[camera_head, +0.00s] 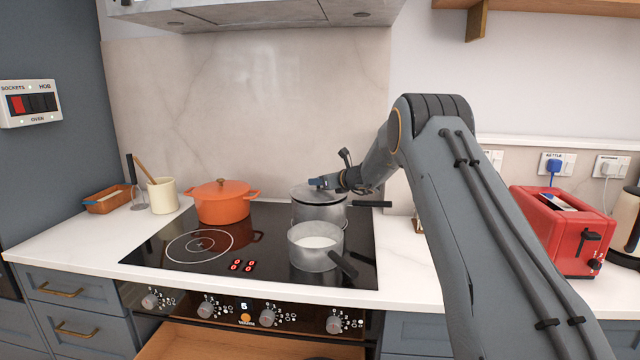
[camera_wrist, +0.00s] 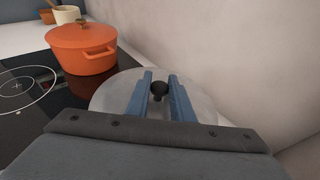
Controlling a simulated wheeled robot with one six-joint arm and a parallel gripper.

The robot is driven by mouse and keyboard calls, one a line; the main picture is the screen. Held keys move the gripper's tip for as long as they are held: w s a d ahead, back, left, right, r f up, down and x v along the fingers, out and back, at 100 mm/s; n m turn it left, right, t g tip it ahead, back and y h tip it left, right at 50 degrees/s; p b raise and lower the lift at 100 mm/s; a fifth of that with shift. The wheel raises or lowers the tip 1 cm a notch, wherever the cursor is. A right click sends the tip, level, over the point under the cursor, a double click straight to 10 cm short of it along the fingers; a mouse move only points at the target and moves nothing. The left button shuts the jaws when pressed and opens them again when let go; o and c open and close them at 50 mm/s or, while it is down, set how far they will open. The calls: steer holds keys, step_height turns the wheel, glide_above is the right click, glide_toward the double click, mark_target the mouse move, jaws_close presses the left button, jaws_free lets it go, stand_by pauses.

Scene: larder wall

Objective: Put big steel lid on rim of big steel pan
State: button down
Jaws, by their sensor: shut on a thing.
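The big steel pan (camera_head: 306,214) stands on the back right of the black hob, its dark handle pointing right. The big steel lid (camera_head: 312,195) is at the top of the pan, close to level. Whether it rests on the rim all the way round I cannot tell. My gripper (camera_head: 322,183) is over the lid, shut on the lid's dark knob. In the wrist view the two blue fingers of my gripper (camera_wrist: 159,88) stand either side of the knob, and the grey lid (camera_wrist: 112,92) spreads beneath them. The pan is hidden there.
A smaller steel pan (camera_head: 316,258) with white contents stands in front, its black handle towards the front right. An orange lidded pot (camera_head: 221,205) stands to the left. The front left hob ring (camera_head: 200,245) is clear. A wall rises close behind.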

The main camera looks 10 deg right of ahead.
steer(key=shift+f, duration=0.55)
steer(key=shift+d, duration=0.1)
steer(key=c, duration=1.6)
jaws_free()
steer(key=shift+f, duration=0.1)
steer(key=shift+o, duration=0.2)
steer(key=b+v, duration=0.2)
steer(key=v, duration=1)
steer(key=shift+b, duration=0.35)
steer(key=shift+s, duration=0.1)
